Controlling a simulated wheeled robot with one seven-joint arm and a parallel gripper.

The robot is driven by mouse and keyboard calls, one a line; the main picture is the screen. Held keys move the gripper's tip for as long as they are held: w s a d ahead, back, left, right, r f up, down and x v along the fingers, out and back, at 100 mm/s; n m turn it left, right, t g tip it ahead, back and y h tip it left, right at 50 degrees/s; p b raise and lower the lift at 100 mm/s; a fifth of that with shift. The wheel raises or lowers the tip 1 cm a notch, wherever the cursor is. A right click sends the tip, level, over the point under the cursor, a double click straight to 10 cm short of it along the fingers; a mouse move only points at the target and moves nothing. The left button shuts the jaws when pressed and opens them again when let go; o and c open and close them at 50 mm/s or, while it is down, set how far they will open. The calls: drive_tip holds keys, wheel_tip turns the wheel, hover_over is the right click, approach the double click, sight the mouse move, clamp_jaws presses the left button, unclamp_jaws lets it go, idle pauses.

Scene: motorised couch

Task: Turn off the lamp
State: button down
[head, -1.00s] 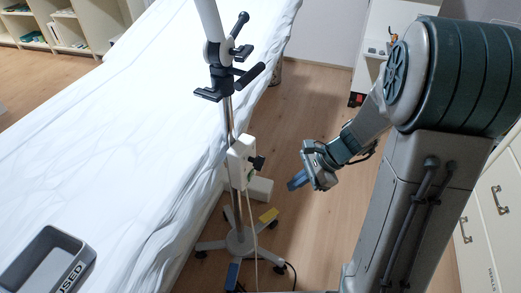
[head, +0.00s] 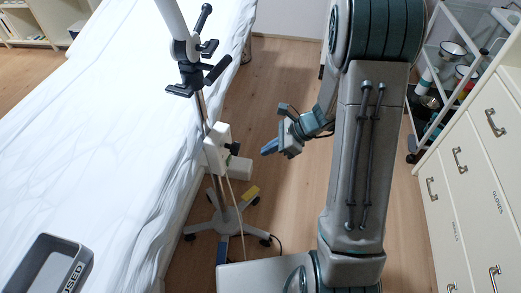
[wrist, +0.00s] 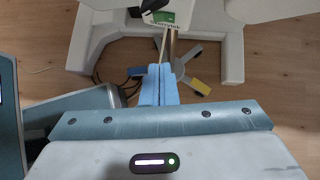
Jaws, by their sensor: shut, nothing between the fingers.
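The lamp stand (head: 200,105) is a thin metal pole on a wheeled star base, beside the couch. Its pole carries black clamp handles and a white box (head: 217,148) with a dark knob (head: 233,148) on its right side. The lamp's head is out of view, so I cannot tell if it is lit. My gripper (head: 268,147), with blue fingers, is to the right of the box in the head view, apart from it and empty. In the wrist view the shut fingers (wrist: 158,85) point toward the stand's pole and a green-labelled white part (wrist: 172,18).
The white-sheeted couch (head: 110,120) fills the left. A grey tray (head: 48,265) sits at lower left. Drawers (head: 470,180) and a trolley (head: 440,90) stand at right. Some wooden floor is clear.

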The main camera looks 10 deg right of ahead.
sight(229, 160)
drive_tip(key=w+a+f+b, duration=0.1)
drive_tip(key=w+a+f, duration=0.1)
drive_tip(key=a+f, duration=0.3)
drive_tip(key=a, duration=0.4)
drive_tip(key=shift+a+f+b, duration=0.25)
drive_tip(key=shift+f+b, duration=0.05)
drive_tip(key=shift+f, duration=0.1)
